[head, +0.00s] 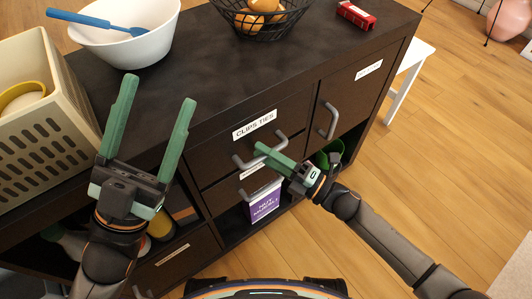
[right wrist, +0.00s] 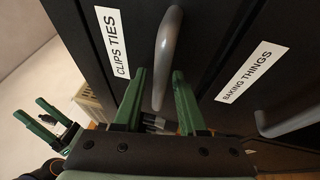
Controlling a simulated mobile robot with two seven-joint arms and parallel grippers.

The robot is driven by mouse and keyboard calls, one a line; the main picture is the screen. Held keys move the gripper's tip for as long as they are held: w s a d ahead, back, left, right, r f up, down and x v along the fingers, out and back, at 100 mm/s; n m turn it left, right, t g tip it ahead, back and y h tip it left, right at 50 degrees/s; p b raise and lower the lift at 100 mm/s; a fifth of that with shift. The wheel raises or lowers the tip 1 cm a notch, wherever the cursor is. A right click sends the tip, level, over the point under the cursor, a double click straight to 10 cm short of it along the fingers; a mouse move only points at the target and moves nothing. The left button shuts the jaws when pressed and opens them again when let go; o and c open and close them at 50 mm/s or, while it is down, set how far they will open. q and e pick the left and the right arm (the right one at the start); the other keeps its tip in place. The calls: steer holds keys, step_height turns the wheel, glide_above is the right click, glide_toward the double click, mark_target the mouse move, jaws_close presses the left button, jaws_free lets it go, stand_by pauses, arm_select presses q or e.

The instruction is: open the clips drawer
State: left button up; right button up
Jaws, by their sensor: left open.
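The dark drawer front labelled "CLIPS TIES" (head: 280,113) is flush with the cabinet. Its grey bar handle (head: 243,163) is partly hidden by my right gripper (head: 262,153). In the right wrist view, the clips handle (right wrist: 167,50) lies between the two green fingers of my right gripper (right wrist: 158,76), with gaps visible beside it. Contact cannot be told. My left gripper (head: 157,92) is open and empty, above the left part of the cabinet. It also shows in the right wrist view (right wrist: 35,112).
On top stand a white bowl (head: 120,50), a wire basket (head: 260,25), a red toy bus (head: 356,14) and a beige crate (head: 75,115).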

jaws_close()
stand_by(1.1)
